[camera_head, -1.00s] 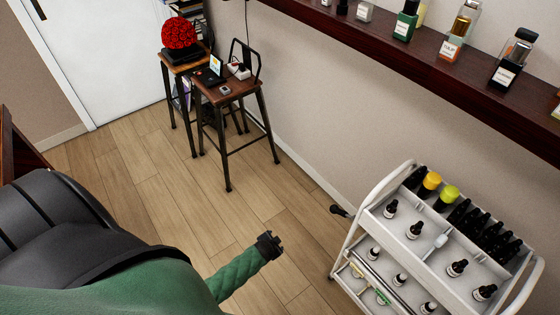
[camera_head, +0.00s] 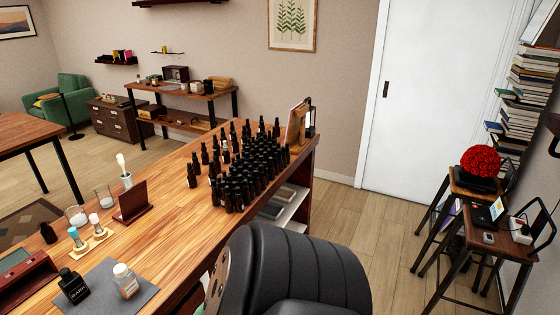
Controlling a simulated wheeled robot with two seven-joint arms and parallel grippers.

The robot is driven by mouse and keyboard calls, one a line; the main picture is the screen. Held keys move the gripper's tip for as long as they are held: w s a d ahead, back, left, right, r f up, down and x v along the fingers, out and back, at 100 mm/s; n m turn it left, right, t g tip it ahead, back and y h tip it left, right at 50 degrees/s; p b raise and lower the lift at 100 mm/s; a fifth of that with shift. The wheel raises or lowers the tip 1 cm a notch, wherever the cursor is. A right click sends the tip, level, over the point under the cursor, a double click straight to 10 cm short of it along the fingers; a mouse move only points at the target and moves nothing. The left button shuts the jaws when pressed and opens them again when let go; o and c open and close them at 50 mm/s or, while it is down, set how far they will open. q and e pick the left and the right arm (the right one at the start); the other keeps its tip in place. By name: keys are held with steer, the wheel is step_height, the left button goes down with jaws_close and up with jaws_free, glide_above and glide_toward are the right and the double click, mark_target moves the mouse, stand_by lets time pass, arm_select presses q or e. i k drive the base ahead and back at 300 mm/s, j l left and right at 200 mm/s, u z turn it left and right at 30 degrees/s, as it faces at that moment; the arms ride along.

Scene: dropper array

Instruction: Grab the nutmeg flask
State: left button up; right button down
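A dark flask with a pale label (camera_head: 73,287) stands on a grey mat (camera_head: 102,300) at the near left of the wooden counter. A clear flask with a pale cap (camera_head: 125,281) stands beside it on the mat. Many dark dropper bottles (camera_head: 250,170) stand in a cluster farther along the counter. The labels are too small to read, so I cannot tell which item is the nutmeg flask. Neither of my grippers is in view.
The wooden counter (camera_head: 165,205) also holds a small dark stand (camera_head: 132,203) and glass jars (camera_head: 103,197). A black padded chair (camera_head: 295,270) is close in front. Stools with red flowers (camera_head: 480,161) stand at right. Floor (camera_head: 388,225) is free between chair and stools.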

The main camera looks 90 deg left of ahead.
mark_target(125, 281)
steer(key=u, duration=1.95)
